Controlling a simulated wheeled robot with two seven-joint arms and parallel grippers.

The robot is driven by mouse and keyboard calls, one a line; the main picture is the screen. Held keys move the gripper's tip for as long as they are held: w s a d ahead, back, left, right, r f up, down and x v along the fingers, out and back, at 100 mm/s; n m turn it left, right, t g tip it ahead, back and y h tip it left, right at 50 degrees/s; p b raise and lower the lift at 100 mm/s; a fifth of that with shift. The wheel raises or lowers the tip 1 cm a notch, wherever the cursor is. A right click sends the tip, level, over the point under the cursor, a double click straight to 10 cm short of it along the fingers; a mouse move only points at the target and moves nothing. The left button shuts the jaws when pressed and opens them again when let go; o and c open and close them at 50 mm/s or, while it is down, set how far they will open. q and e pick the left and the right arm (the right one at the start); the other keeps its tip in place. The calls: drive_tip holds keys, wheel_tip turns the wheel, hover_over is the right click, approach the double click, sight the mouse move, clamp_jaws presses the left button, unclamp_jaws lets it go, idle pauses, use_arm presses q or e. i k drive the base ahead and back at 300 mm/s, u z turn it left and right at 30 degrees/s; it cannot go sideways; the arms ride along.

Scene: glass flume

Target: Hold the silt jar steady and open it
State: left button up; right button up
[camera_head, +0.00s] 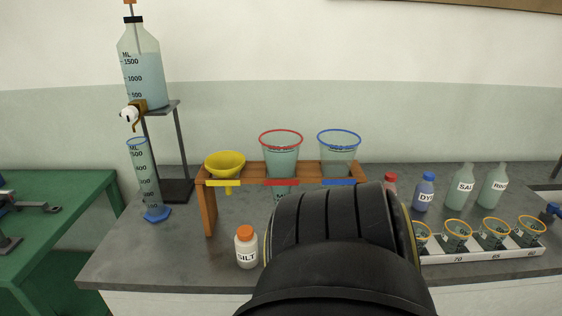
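The silt jar (246,250) is a small white bottle labelled "SILT" with an orange cap (245,233). It stands upright on the grey bench, in front of the wooden rack, with its cap on. A large black part of my own arm fills the bottom centre of the head view, just right of the jar, and hides the bench behind it. I cannot tell which arm it belongs to. Neither of my grippers shows.
A wooden rack (208,208) holds a yellow funnel (225,165), a red-rimmed cup (281,155) and a blue-rimmed cup (339,155). A graduated cylinder (146,180) stands left. Bottles and a white tray (480,254) of cups stand right. Bench left of the jar is clear.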

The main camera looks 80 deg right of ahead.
sight(247, 255)
drive_tip(key=k, duration=0.35)
drive_tip(key=z, duration=1.95)
drive_tip(key=i, duration=0.5)
drive_tip(key=z, duration=0.05)
